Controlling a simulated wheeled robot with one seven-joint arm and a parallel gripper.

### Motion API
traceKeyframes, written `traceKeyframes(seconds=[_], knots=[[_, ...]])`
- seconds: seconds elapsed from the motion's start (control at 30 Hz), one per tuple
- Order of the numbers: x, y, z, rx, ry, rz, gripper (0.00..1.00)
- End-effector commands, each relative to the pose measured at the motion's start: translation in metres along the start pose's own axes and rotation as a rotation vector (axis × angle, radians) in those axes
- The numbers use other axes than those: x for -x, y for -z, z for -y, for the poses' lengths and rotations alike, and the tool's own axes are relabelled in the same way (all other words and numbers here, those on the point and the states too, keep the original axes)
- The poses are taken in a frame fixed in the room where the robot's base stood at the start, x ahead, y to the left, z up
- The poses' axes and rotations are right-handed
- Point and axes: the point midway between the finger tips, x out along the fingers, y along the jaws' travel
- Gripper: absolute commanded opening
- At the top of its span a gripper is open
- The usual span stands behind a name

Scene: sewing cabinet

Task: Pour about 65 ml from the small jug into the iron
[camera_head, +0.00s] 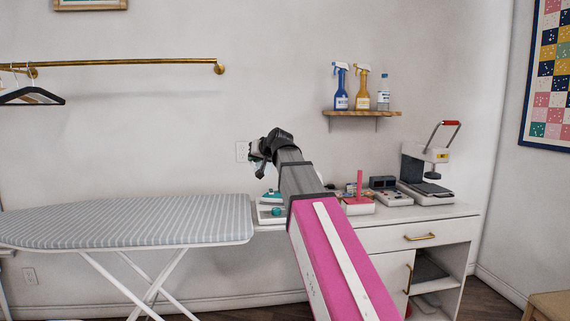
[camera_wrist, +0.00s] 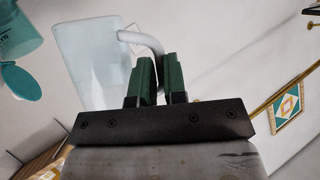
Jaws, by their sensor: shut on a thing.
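In the wrist view my gripper's green fingers (camera_wrist: 158,68) are shut on the handle of the small jug (camera_wrist: 88,55), a pale translucent vessel. The jug's tilt and water level cannot be made out. Teal parts of the iron (camera_wrist: 20,80) show at the left edge of the wrist view, beside the jug and apart from it.
The striped ironing board (camera_head: 130,222) stands left of a white cabinet (camera_head: 440,228) with a press (camera_head: 428,170) and small devices on top. A wall shelf (camera_head: 362,112) holds spray bottles. A brass rail (camera_head: 120,63) with hangers runs along the wall at left.

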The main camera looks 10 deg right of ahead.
Motion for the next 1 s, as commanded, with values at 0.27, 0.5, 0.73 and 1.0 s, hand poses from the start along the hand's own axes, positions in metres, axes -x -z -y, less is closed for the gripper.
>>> traceKeyframes(seconds=[0.27,0.5,0.73,1.0], knots=[[0.005,0.018,-0.008,-0.092,0.039,0.018,0.0],[0.008,0.026,-0.012,-0.145,0.063,0.031,0.0],[0.01,0.032,-0.016,-0.18,0.077,0.04,0.0],[0.011,0.036,-0.018,-0.209,0.089,0.046,0.0]])
